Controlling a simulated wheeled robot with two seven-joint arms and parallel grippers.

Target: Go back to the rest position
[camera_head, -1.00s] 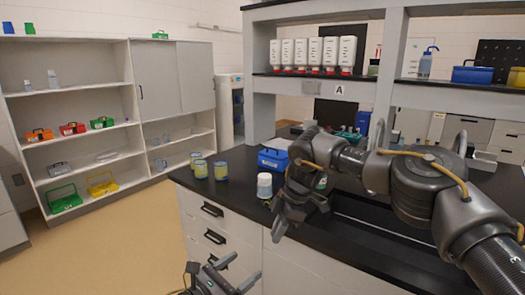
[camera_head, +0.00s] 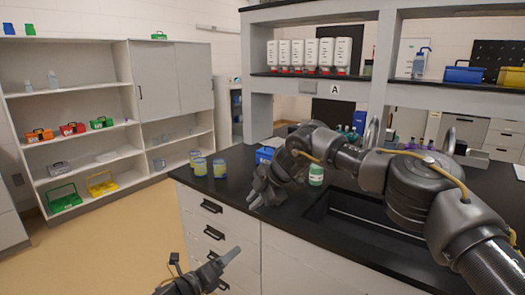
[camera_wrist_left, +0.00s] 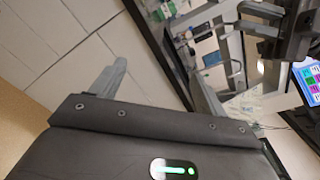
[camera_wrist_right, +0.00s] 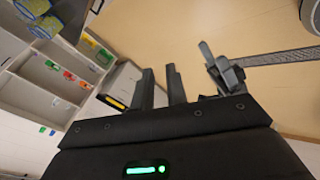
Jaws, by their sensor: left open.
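My right gripper (camera_head: 254,196) is above the front edge of the black counter in the head view. In the right wrist view its two dark fingers (camera_wrist_right: 161,85) stand a narrow gap apart with nothing between them. My left gripper (camera_head: 232,262) is lower, in front of the white drawers. In the left wrist view its fingers (camera_wrist_left: 158,85) are wide apart and empty. The left gripper also shows in the right wrist view (camera_wrist_right: 222,72). No white cup shows on the counter; my right gripper and arm cover part of it.
The black counter (camera_head: 345,240) with a sink runs along the right. Several blue-yellow jars (camera_head: 200,167), a blue box (camera_head: 264,155) and a green-labelled bottle (camera_head: 316,175) stand on it. A shelf unit (camera_head: 75,87) stands at left. The floor (camera_head: 120,245) between is clear.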

